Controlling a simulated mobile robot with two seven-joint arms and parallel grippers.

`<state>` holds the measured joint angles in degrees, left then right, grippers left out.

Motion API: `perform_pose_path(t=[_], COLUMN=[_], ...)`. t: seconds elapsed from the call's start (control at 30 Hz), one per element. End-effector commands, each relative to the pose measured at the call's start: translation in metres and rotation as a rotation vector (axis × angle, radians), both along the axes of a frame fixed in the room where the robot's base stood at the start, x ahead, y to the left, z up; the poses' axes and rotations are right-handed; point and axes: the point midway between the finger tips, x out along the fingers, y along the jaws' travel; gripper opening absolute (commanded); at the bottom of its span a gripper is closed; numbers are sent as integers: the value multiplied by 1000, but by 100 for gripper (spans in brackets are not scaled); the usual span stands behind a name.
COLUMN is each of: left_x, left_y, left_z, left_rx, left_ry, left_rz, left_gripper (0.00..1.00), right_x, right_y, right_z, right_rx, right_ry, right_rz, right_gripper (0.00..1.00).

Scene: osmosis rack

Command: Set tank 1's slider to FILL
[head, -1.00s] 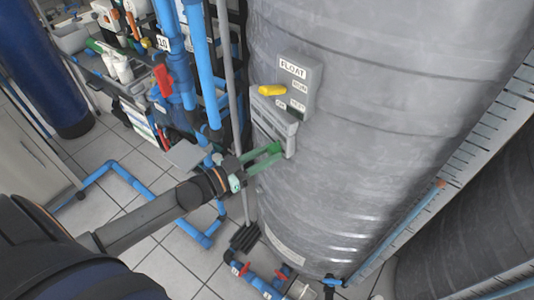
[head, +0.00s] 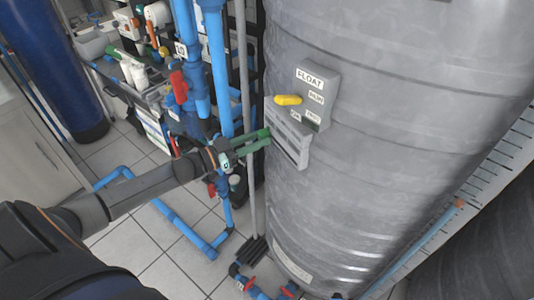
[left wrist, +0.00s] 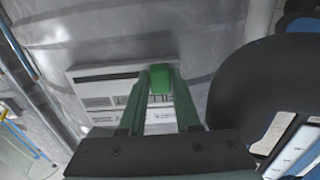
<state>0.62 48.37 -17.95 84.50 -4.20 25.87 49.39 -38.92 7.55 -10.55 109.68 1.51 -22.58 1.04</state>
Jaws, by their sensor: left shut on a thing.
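A large grey ribbed tank (head: 400,130) fills the middle of the head view. A grey slider panel (head: 290,143) is fixed to its side; it also shows in the left wrist view (left wrist: 90,74), its small print unreadable. My left gripper (head: 262,136) has green fingers at the panel's left part in the head view. My right gripper is not in view.
A grey FLOAT box (head: 326,84) with a yellow handle (head: 288,100) sits just above the panel. Blue pipes (head: 216,60) and a grey upright pole (head: 245,100) stand close left of the tank. A second dark tank (head: 480,250) is at lower right.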

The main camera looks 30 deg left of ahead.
Motion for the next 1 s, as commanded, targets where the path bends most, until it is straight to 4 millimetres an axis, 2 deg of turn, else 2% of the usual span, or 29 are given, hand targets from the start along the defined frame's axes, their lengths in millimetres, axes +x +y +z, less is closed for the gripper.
perform_pose_path(t=[0.3,0.33,0.6,0.87,1.0], left_x=[2,2,2,2,-1], left_y=[6,6,5,5,-2], left_z=[0,0,0,1,1], left_rx=[2,2,2,2,-1], left_ry=[2,2,2,1,3], left_rz=[8,9,8,8,7], left_gripper=[0,32,62,62,62], right_x=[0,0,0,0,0], right_y=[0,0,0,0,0], right_z=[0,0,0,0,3], right_rx=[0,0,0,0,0], right_ry=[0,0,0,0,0], right_rz=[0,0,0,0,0], right_gripper=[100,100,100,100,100])
